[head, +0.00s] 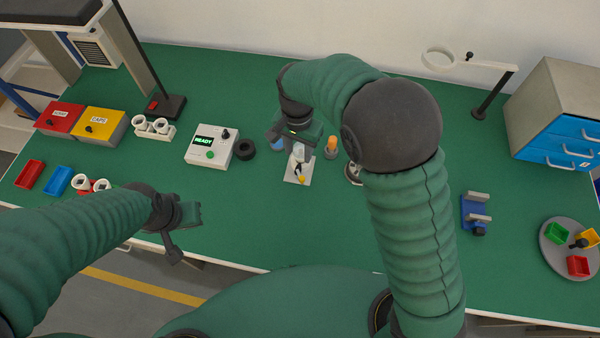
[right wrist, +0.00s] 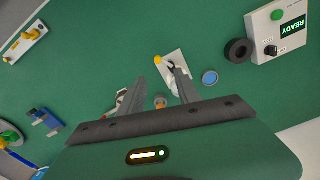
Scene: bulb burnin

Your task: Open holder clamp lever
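The clamp holder is a small pale plate (head: 291,179) on the bench with a whitish upright part and a lever tipped by a yellow knob (head: 302,180). The plate (right wrist: 171,57) and yellow knob (right wrist: 158,60) also show in the right wrist view. My right gripper (head: 299,150) is just above and behind the holder, partly covering it. My left gripper (head: 188,232) hangs open and empty near the bench's front edge.
A READY box (head: 210,147) and black ring (head: 244,149) stand left of the holder. A blue round piece (right wrist: 209,77) and an orange-topped item (head: 331,146) stand close by. A blue fixture (head: 475,213) is farther right. Bench between the holder and front edge is clear.

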